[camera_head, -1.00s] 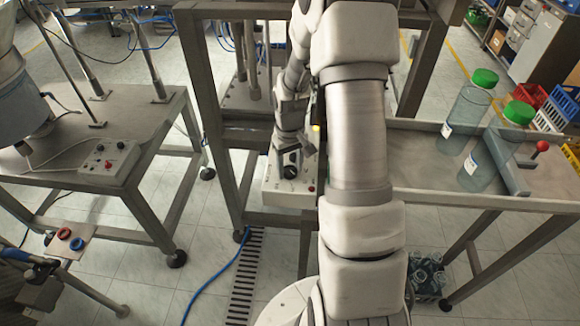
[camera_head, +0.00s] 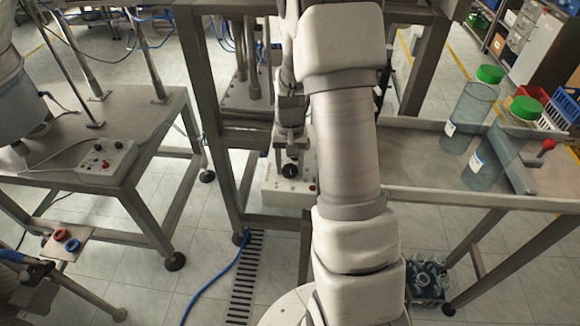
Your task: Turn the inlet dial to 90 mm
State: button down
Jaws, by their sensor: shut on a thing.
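A black round dial (camera_head: 290,170) sits on the sloped face of a pale control box (camera_head: 282,196) under the machine frame, left of my arm. My gripper (camera_head: 290,160) points down at the dial, its fingers shut on it. The fingers and my arm hide part of the box. The scale and any pointer are too small to read, so I cannot tell the dial's setting.
A red button (camera_head: 312,187) is on the box, right of the dial. Steel frame posts (camera_head: 209,100) stand close on the left. A tray table (camera_head: 430,185) with green-capped bottles (camera_head: 467,117) is at the right. Another control box (camera_head: 106,160) stands on the left table.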

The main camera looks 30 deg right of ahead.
aim_at(289, 169)
dwell(0.3)
jog(key=shift+c, duration=1.3)
grip_release()
jog(key=shift+r, duration=0.1)
notch_tip(289, 169, up, 17)
jog(key=shift+r, duration=0.2)
